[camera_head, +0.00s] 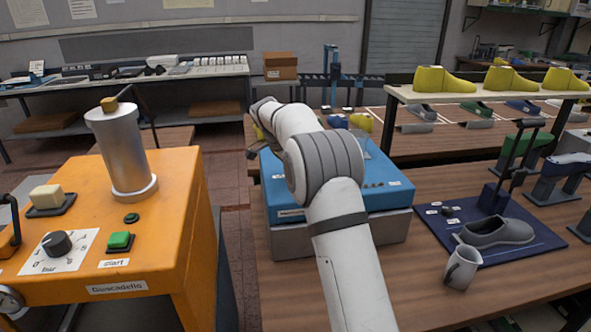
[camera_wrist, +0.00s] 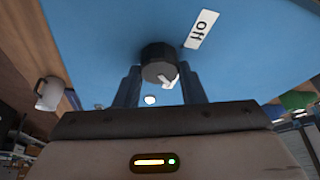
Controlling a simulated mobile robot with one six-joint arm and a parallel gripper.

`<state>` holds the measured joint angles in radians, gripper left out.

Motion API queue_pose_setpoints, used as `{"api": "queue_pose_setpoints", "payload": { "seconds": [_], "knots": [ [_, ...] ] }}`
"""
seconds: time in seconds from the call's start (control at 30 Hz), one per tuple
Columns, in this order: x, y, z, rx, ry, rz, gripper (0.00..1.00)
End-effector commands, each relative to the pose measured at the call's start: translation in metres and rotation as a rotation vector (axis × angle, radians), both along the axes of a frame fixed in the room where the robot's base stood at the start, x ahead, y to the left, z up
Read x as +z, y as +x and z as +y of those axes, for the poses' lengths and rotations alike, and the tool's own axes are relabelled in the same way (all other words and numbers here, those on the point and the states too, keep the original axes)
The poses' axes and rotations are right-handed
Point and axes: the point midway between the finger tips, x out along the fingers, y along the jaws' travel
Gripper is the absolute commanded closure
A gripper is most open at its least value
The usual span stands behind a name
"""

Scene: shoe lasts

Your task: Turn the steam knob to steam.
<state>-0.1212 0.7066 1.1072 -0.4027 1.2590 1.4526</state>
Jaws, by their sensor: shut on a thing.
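The steam knob (camera_wrist: 160,62) is a dark round knob with a white pointer mark, on the blue top of a machine. In the wrist view my gripper (camera_wrist: 158,80) has a finger on each side of it and is shut on it. A white "off" label (camera_wrist: 202,28) lies up and right of the knob. The pointer mark is on the knob's lower right, away from that label. No steam label can be read. In the head view the blue machine (camera_head: 395,197) stands on the wooden table, and my arm hides the knob and my gripper.
An orange machine (camera_head: 176,190) with its own black knob and green start button stands at left. A grey shoe (camera_head: 497,232) on a dark blue mat and a white mug (camera_head: 462,268) are right of the blue machine. Yellow lasts (camera_head: 443,80) sit on a shelf behind.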

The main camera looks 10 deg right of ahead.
Motion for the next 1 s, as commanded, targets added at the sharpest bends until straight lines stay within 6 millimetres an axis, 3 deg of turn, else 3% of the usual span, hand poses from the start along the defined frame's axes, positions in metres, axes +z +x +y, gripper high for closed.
{"api": "queue_pose_setpoints", "payload": {
  "seconds": [0.63, 0.67, 0.9, 1.0],
  "knots": [
    [0.0007, 0.0006, 0.0005, -0.052, 0.001, -0.003, 0.86],
    [0.0007, 0.0006, 0.0005, -0.052, 0.001, -0.003, 0.63],
    [0.0004, 0.0004, 0.0002, -0.051, 0.001, -0.002, 0.43],
    [0.0002, 0.0003, 0.0001, -0.052, 0.0, -0.001, 0.42]
  ]
}}
